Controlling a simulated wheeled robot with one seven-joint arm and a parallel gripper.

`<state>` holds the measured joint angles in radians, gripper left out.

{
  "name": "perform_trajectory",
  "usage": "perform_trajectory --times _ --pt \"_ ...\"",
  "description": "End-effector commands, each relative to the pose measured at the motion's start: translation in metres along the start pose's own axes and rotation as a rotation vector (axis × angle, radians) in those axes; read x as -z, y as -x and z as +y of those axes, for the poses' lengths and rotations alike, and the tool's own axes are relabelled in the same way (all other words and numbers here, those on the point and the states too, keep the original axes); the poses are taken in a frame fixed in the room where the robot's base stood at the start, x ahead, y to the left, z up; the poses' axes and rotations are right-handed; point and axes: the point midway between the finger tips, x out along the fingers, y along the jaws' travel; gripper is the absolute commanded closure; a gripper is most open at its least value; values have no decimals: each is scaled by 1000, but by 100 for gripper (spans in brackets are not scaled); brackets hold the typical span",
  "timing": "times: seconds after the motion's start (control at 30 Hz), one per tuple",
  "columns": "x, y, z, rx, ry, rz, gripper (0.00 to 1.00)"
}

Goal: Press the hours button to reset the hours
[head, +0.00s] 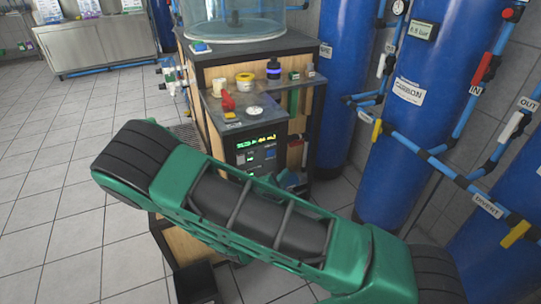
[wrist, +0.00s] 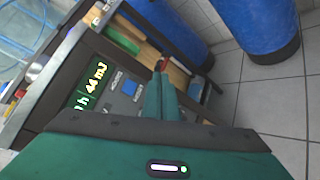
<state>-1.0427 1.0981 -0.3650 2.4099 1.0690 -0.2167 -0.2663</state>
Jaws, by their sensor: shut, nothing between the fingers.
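The dark control panel (head: 243,157) is on the front of the wooden rack in the head view, with a lit green display (head: 257,142) at its top. Contact with the panel is not visible. My arm hides the panel's lower part in the head view.
The rack's shelf (head: 240,118) above the panel holds a red item (head: 228,102), a yellow jar (head: 244,82) and bottles. Blue tanks (head: 398,100) with pipes stand at the right. Tiled floor (head: 65,190) is open at the left.

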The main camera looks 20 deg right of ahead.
Motion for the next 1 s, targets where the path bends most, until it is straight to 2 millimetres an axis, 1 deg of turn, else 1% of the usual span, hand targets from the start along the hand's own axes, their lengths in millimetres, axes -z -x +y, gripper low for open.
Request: perform_trajectory --times 0.23,0.37,0.8,1.0 --pt "0 -1 1 1 -2 -1 100" --pt "4 -6 4 2 -5 -2 100" --pt "30 -43 32 1 -6 -1 100" --pt "40 -56 40 2 -5 -1 100"
